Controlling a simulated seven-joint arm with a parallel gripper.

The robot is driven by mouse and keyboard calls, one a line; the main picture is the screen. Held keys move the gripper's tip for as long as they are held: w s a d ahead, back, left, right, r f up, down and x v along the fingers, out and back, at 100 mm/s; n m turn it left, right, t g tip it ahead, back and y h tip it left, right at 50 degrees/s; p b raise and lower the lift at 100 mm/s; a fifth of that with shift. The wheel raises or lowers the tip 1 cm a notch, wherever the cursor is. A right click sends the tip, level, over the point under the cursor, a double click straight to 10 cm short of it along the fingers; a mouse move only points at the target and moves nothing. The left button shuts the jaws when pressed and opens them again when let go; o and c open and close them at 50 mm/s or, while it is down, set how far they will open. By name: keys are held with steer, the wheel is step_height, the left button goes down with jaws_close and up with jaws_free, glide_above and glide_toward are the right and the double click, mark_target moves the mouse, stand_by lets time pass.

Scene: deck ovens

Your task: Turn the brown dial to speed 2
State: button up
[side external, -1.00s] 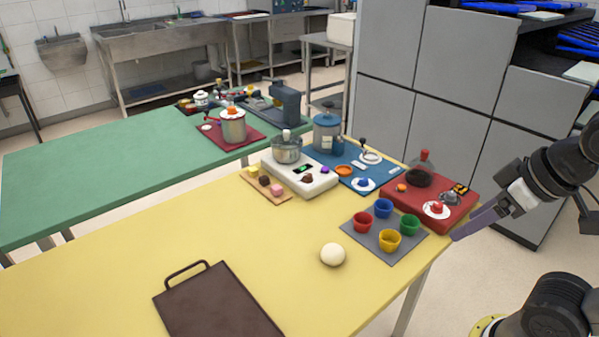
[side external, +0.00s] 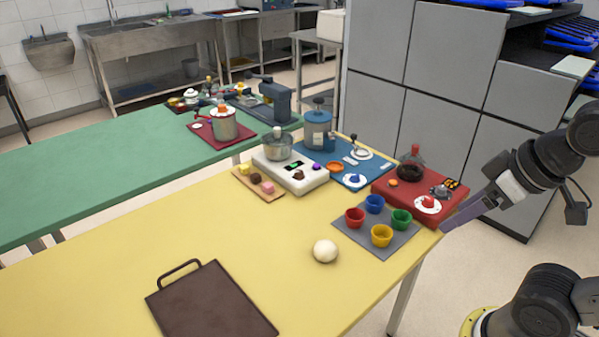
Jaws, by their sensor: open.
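The brown dial (side external: 299,175) is a small dark knob on the front of a white mixer-like unit (side external: 312,184). The unit carries a metal bowl (side external: 278,147), a small green display (side external: 293,166) and a purple knob (side external: 316,167). The dial is too small for its markings or setting to be read. My gripper (side external: 450,222) is at the right edge of the yellow table, by the near corner of the red station. It is open, seen edge-on, and well to the right of the dial, with nothing visible in it.
Between gripper and dial stand the red station (side external: 387,197), the blue station (side external: 353,178) and a grey mat (side external: 375,252) with coloured cups. A board with small cubes (side external: 268,197) touches or nearly touches the white unit. A pale ball (side external: 325,251) and brown tray (side external: 211,304) lie nearer.

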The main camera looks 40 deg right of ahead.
steer(key=w+a+r+t, duration=0.1)
steer(key=w+r+t, duration=0.75)
steer(key=w, duration=0.65)
steer(key=m+g+h, duration=0.2)
steer(key=m+h, duration=0.3)
glide_above(300, 174)
steer(key=s+a, duration=0.5)
steer(key=s, duration=0.7)
step_height(300, 174, down, 24)
steer(key=f, duration=0.1)
steer(key=shift+n, duration=0.3)
steer(key=x, duration=1.3)
steer(key=shift+w+d+r, duration=0.2)
steer(key=shift+r, duration=0.15)
